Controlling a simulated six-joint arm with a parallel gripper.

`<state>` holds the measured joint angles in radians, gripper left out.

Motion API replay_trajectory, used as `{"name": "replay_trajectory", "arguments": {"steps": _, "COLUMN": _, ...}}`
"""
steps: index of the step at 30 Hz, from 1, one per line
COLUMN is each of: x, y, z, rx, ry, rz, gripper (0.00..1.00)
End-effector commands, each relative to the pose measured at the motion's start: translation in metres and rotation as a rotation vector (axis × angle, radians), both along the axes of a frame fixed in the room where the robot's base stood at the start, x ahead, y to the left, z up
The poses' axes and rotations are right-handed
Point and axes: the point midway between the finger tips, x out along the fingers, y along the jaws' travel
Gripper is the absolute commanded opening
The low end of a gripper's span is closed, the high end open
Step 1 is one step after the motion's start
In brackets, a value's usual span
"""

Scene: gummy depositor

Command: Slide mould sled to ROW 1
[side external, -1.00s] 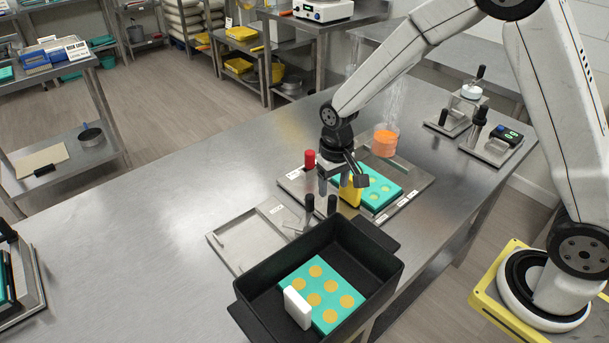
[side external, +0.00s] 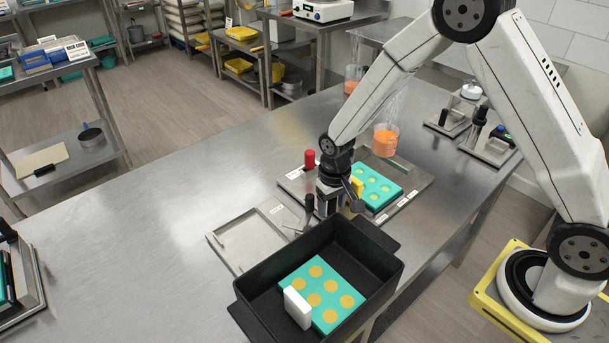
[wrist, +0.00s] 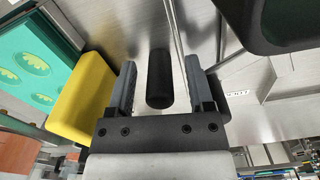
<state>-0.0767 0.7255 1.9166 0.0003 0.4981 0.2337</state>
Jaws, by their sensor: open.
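The teal mould (side external: 378,188) with pale yellow cavities lies on a metal plate (side external: 408,193); a corner also shows at left in the wrist view (wrist: 30,75). I cannot tell which part is the sled itself. My gripper (side external: 333,212) is low beside the mould, at the rear edge of the black bin. In the wrist view its fingers (wrist: 160,62) are open, with a black upright handle (wrist: 160,85) between them, apparently touching neither. A yellow block (wrist: 82,95) is just outside the left finger; in the side view the gripper partly hides it (side external: 357,186).
The deep black bin (side external: 385,262) holds a filled teal mould (side external: 322,292) and a white block (side external: 298,308). Another black handle (side external: 309,205) stands left of my gripper by an empty metal frame (side external: 232,240). A red-topped post (side external: 310,159) and an orange-filled beaker (side external: 385,140) stand behind.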

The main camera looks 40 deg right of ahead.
Motion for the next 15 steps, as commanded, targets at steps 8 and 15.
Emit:
{"name": "replay_trajectory", "arguments": {"steps": 8, "x": -0.0001, "y": 0.0000, "z": 0.0003, "rx": 0.000, "ry": 0.000, "rz": 0.000, "gripper": 0.00}}
{"name": "replay_trajectory", "arguments": {"steps": 15, "x": -0.0001, "y": 0.0000, "z": 0.0004, "rx": 0.000, "ry": 0.000, "rz": 0.000, "gripper": 0.00}}
